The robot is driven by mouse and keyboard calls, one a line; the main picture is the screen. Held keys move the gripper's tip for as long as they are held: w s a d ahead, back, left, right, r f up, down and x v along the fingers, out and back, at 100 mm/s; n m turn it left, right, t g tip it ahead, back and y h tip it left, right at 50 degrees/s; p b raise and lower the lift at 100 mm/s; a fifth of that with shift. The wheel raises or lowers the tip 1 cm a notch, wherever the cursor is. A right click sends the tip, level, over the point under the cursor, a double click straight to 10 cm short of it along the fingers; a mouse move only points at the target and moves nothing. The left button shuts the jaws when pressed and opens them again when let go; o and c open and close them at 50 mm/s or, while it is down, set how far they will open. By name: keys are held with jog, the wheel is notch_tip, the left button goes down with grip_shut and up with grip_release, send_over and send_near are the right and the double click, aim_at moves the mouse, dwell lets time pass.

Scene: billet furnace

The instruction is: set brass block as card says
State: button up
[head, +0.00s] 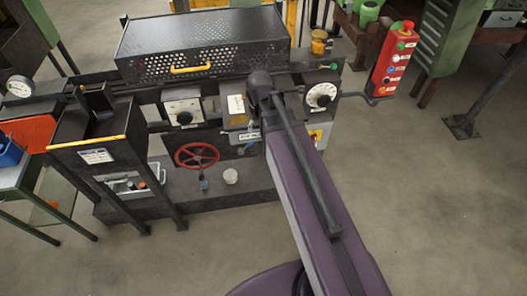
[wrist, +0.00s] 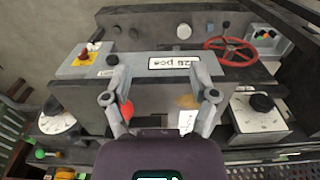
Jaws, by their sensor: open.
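In the wrist view my gripper (wrist: 158,68) is open, its two grey fingers apart above a grey machine front. A small brass-coloured piece (wrist: 187,102) shows beside the right finger, partly covered; I cannot tell whether it is the brass block. A small white card (wrist: 187,122) with faint marks is just below it, too small to read. A white label (wrist: 174,63) with upside-down print lies between the fingertips. In the head view my arm covers most of the gripper; a pale card (head: 236,104) shows left of the wrist.
A perforated cover (head: 205,45) with a yellow handle stands behind. Dials (head: 321,95) flank the gripper. A red button post (head: 393,60) stands at right. The floor (head: 440,210) is clear.

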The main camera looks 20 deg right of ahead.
jog(key=s+f+n+b, duration=0.1)
jog(key=s+f+b, duration=0.2)
jog(key=s+f, duration=0.1)
jog(key=shift+s+a, duration=0.2)
jog(key=shift+s, duration=0.5)
jog(key=shift+s+f+b, duration=0.1)
jog(key=shift+f+b, duration=0.05)
jog(key=shift+b, duration=0.15)
dwell(1.8)
